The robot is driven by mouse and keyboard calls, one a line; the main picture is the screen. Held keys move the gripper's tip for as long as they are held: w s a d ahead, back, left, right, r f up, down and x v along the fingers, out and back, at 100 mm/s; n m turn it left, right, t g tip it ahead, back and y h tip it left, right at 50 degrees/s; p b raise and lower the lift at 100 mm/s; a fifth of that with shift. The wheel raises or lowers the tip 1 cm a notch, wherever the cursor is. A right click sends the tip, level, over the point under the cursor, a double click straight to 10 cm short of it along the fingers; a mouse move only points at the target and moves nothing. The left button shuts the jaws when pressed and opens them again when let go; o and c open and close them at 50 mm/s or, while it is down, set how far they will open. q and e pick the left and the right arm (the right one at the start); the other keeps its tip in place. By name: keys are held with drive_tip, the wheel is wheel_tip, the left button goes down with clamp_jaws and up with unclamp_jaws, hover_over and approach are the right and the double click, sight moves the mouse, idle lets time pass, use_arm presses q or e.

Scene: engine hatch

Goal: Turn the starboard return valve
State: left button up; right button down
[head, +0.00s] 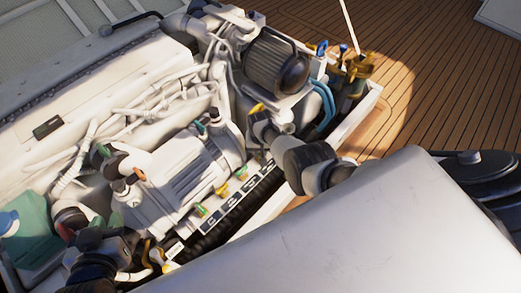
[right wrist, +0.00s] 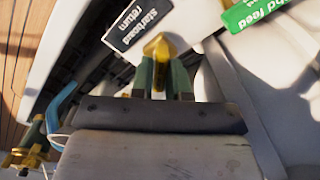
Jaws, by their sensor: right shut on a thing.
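In the right wrist view, a yellow valve handle (right wrist: 157,46) stands between the two green fingers of my right gripper (right wrist: 160,72), which is shut on it. A black label reading "Starboard return" (right wrist: 138,22) lies just beside the handle. In the head view my right wrist reaches in to the engine, and the yellow handle (head: 256,108) shows at its end; the fingers are mostly hidden there. My left gripper (head: 100,219) is at the lower left of the head view, its fingers apart and empty over the near side of the engine.
A green label (right wrist: 258,12), partly cut off, is at the upper right of the wrist view. The white engine (head: 110,75) fills the hatch with pipes and hoses. Blue hoses (head: 323,98) and brass valves (head: 357,68) stand at the hatch's right end. Wooden deck (head: 430,70) beyond is clear.

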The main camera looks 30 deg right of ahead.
drive_tip(key=n, duration=0.3)
drive_tip(key=shift+n, duration=0.3)
use_arm(q)
drive_tip(key=shift+s+a+f+g, duration=0.3)
drive_tip(key=shift+s+f+g, duration=0.25)
drive_tip(key=shift+f+g, duration=0.15)
use_arm(e)
drive_tip(key=n, duration=0.5)
drive_tip(key=shift+n, duration=0.3)
drive_tip(key=c, duration=1.1)
unclamp_jaws()
use_arm(q)
drive_tip(key=shift+r, duration=0.1)
